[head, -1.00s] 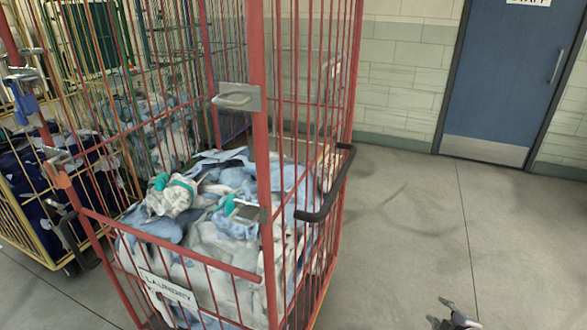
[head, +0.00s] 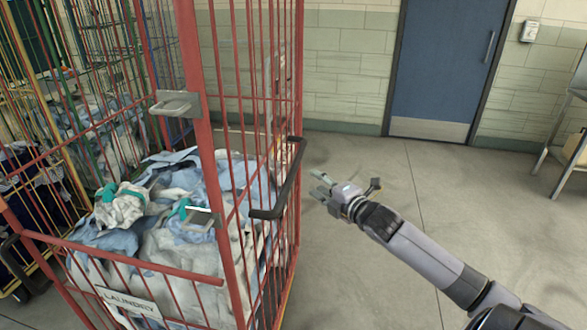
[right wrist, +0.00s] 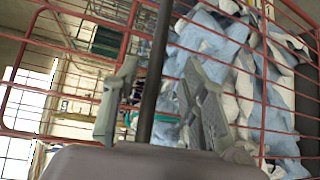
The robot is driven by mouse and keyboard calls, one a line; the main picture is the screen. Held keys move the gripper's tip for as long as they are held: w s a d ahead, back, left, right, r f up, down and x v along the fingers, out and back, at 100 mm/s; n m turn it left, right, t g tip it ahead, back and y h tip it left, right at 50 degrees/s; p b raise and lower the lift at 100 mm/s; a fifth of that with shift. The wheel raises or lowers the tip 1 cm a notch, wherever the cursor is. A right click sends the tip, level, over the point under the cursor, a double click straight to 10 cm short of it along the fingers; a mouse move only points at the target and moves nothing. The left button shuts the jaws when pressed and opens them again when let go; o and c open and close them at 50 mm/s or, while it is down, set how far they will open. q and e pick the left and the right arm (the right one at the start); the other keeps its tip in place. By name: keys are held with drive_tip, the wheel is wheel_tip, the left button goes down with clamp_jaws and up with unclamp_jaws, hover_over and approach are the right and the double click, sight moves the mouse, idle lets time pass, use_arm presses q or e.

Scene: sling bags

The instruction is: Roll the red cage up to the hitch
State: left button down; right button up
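The red cage (head: 217,200) stands at the left of the head view, full of pale blue and white laundry (head: 165,240), with a "LAUNDRY" sign low on its front. A black handle (head: 284,185) sticks out from its right side. My right gripper (head: 321,185) is just right of this handle, pointing at it, with fingers apart. In the right wrist view the dark handle bar (right wrist: 155,75) runs upright between the open fingers (right wrist: 160,92); I see no grip on it. My left gripper is not in view. No hitch can be made out.
Yellow and green cages (head: 50,100) stand close on the left. A blue door (head: 437,65) is in the tiled back wall. A table or stand (head: 565,140) is at the right edge.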

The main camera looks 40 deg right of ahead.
sight(297, 170)
drive_tip(key=w, duration=0.4)
drive_tip(key=w+f, duration=0.1)
drive_tip(key=w, duration=0.3)
drive_tip(key=w+d+p, duration=0.1)
drive_tip(key=w, duration=0.3)
drive_tip(key=shift+w+f, duration=0.1)
drive_tip(key=shift+f, duration=0.25)
drive_tip(key=shift+c, duration=0.5)
clamp_jaws()
